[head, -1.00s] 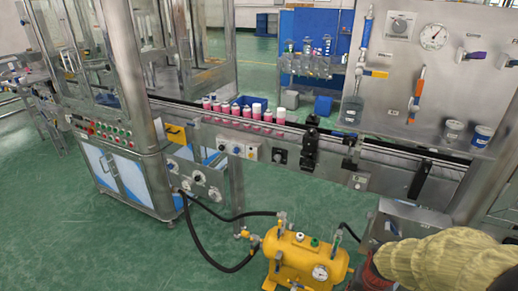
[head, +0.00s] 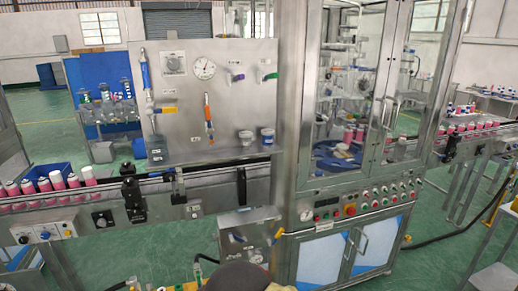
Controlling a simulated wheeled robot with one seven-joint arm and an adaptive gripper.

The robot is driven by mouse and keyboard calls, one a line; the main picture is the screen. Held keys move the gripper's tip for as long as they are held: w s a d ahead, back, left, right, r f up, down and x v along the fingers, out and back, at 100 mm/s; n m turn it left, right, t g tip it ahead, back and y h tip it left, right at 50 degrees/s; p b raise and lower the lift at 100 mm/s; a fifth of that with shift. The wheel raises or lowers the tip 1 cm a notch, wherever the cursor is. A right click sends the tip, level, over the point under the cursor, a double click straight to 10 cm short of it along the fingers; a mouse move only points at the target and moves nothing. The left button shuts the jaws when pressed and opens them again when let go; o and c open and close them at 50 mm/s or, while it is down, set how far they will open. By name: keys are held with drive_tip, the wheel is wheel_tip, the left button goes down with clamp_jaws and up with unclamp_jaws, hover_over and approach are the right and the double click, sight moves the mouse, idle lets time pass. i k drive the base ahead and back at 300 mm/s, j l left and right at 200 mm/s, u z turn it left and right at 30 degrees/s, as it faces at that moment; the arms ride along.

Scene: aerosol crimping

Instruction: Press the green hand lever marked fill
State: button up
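A green hand lever (head: 269,76) sits at the upper right of the upright steel panel (head: 225,122) in the head view. It sticks out to the right from a small fitting, and a label above it is too small to read. A purple hand lever (head: 237,77) is just to its left on the same panel. My gripper is not in view. Only a dark rounded piece, which may be part of my arm, shows at the bottom edge, well below and apart from the lever.
A conveyor (head: 165,187) with pink cans runs in front of the panel. A glass-doored steel cabinet (head: 345,190) with buttons stands close on the right. A small lever box (head: 250,238) is below the conveyor.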

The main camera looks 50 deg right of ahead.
sight(265, 77)
drive_tip(key=z, duration=1.7)
